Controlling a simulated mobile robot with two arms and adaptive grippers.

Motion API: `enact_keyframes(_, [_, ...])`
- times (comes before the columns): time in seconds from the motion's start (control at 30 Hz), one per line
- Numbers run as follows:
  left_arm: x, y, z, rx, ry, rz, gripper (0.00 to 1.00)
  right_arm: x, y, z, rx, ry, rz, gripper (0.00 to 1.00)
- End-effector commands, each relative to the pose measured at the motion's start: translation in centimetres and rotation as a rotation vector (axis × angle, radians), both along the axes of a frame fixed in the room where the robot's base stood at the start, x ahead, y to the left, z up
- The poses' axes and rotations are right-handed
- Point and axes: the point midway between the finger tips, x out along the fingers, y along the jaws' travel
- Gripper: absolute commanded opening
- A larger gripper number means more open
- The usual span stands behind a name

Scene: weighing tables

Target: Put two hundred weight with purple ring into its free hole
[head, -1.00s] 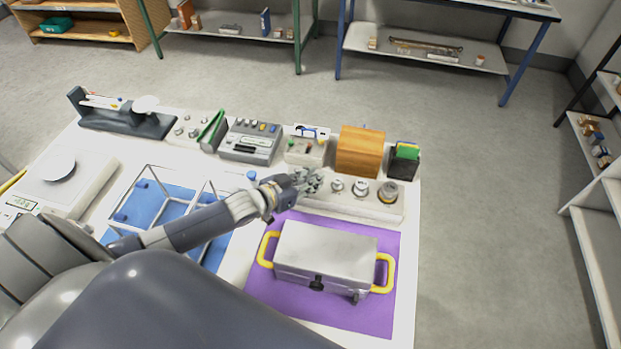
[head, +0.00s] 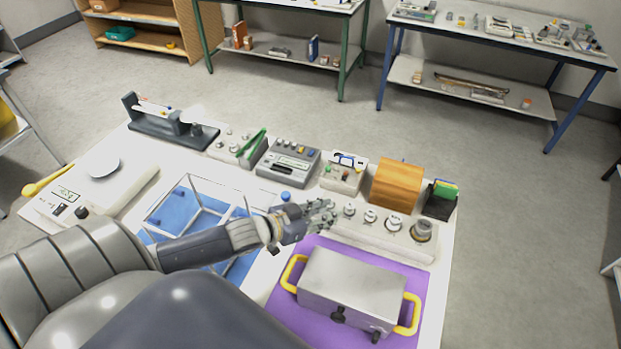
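A long pale weight block (head: 385,245) stands behind the purple mat, with several metal weights in a row that grow larger to the right. The largest weight (head: 422,230) is at its right end. My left gripper (head: 325,213) is at the block's left end, just left of the smallest visible weight (head: 349,210). Its fingers cover that end, so any hole or weight under them is hidden. I cannot tell whether the fingers hold anything. I cannot make out a purple ring on any weight. My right gripper is not in view.
A metal box with yellow handles (head: 352,285) stands on a purple mat (head: 310,325) in front of the block. A wooden box (head: 397,185) and a dark holder (head: 440,203) stand behind it. A clear-sided frame (head: 195,215) and a scale (head: 95,180) are left.

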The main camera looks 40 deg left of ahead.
Motion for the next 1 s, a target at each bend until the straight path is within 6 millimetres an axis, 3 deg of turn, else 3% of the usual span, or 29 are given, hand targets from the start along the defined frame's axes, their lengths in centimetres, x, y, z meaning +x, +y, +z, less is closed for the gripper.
enact_keyframes(0.2, [-2.7,0.9,1.0,0.0,0.003,0.0,0.29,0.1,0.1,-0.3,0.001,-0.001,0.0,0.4])
enact_keyframes(0.4, [-4.1,1.3,1.7,0.0,0.001,0.0,0.29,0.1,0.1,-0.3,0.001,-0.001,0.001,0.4])
enact_keyframes(0.87, [-4.4,1.4,2.0,0.001,0.0,0.0,0.29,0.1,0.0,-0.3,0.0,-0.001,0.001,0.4])
enact_keyframes(1.0, [-4.4,1.4,3.2,0.001,0.0,0.0,0.29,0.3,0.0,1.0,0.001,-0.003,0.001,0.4])
